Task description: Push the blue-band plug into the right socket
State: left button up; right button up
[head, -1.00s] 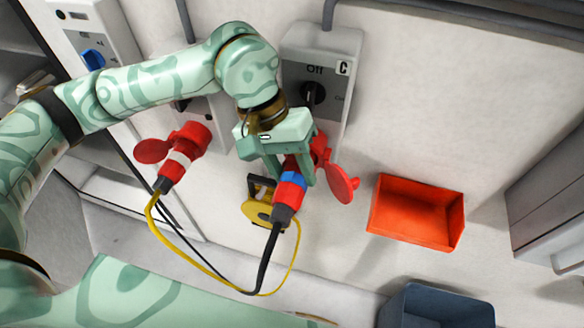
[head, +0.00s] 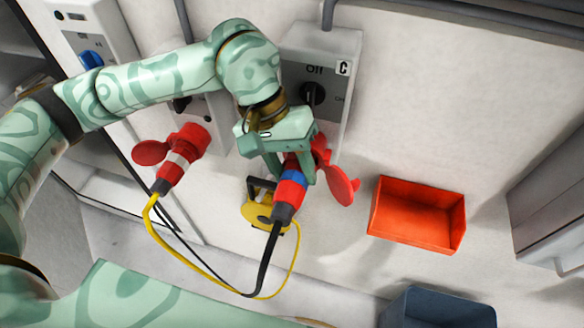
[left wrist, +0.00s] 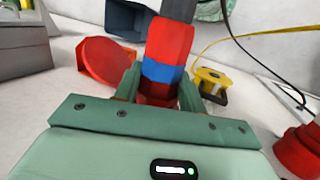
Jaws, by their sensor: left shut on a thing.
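The blue-band plug (head: 290,188) is red with a blue ring and a dark cable end. My left gripper (head: 293,170) is shut on it, just below the grey switch box (head: 320,62) marked C. The plug lines up with the red socket (head: 321,150) under that box, whose round red lid (head: 341,186) hangs open to the right. The gripper hides where plug and socket meet, so I cannot tell how deep the plug sits. In the left wrist view the plug (left wrist: 164,72) stands between the fingers, beside the lid (left wrist: 106,62). My right gripper is not in view.
A white-band plug (head: 178,165) with a yellow cable is at the red socket to the left. A yellow cable reel (head: 258,212) is behind the cables. An orange bin (head: 420,235) is on the right, a dark bin (head: 440,308) below it.

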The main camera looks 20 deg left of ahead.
pick_arm(q)
jog(key=shift+w+r, duration=0.1)
jog(key=shift+w, duration=0.5)
jog(key=o, duration=0.4)
jog(key=shift+w, duration=0.1)
dwell(0.3)
jog(key=o, duration=0.8)
jog(key=shift+b, duration=0.3)
